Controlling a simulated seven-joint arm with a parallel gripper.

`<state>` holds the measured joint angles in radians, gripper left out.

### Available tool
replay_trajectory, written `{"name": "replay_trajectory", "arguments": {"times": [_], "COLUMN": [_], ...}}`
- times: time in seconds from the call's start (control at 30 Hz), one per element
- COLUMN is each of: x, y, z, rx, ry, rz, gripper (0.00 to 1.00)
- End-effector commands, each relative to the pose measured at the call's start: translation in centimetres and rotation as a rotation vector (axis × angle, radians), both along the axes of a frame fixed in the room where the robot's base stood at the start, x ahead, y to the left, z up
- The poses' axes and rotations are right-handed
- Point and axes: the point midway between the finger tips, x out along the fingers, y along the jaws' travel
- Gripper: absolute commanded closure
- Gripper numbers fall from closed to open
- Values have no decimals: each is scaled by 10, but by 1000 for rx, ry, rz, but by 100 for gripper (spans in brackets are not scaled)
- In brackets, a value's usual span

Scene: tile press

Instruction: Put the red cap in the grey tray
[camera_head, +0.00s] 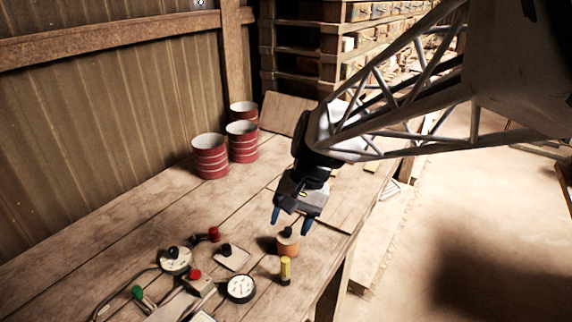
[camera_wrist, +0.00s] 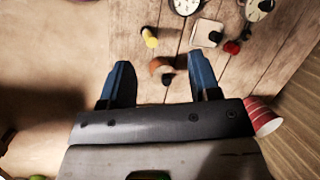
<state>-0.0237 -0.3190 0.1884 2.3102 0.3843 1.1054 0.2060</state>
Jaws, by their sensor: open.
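My gripper (camera_head: 290,222) is open and empty, its blue fingers pointing down just above an orange cylinder (camera_head: 288,248) with a dark knob on top. In the wrist view the cylinder (camera_wrist: 158,68) shows between the fingers (camera_wrist: 158,62); contact is not visible. A small red piece (camera_head: 214,234) with a dark end lies left of my gripper and also shows in the wrist view (camera_wrist: 232,47). A red knob (camera_head: 195,274) is farther front; I cannot tell which is the red cap. A pale greyish square plate (camera_head: 229,262) carries a black knob; I cannot tell whether it is the grey tray.
A yellow cylinder (camera_head: 285,268) stands in front of the orange one. A white dial (camera_head: 240,288), another round dial (camera_head: 175,262) and a green knob (camera_head: 137,292) are at the front left. Red drums (camera_head: 210,160) stand behind. The bench middle (camera_head: 150,220) is clear.

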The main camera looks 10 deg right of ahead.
Motion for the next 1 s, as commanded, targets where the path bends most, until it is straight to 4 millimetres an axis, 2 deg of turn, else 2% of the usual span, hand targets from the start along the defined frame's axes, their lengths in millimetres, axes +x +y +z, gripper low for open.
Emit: {"name": "replay_trajectory", "arguments": {"times": [0.1,0.6,0.8,1.0], "x": [-23,-103,-119,-123], "y": [-13,-61,-71,-73], "z": [10,33,36,36], "rx": [-54,-296,-353,-368], "ry": [-73,-338,-391,-403], "rz": [51,262,310,322], "gripper": [43,43,43,43]}}
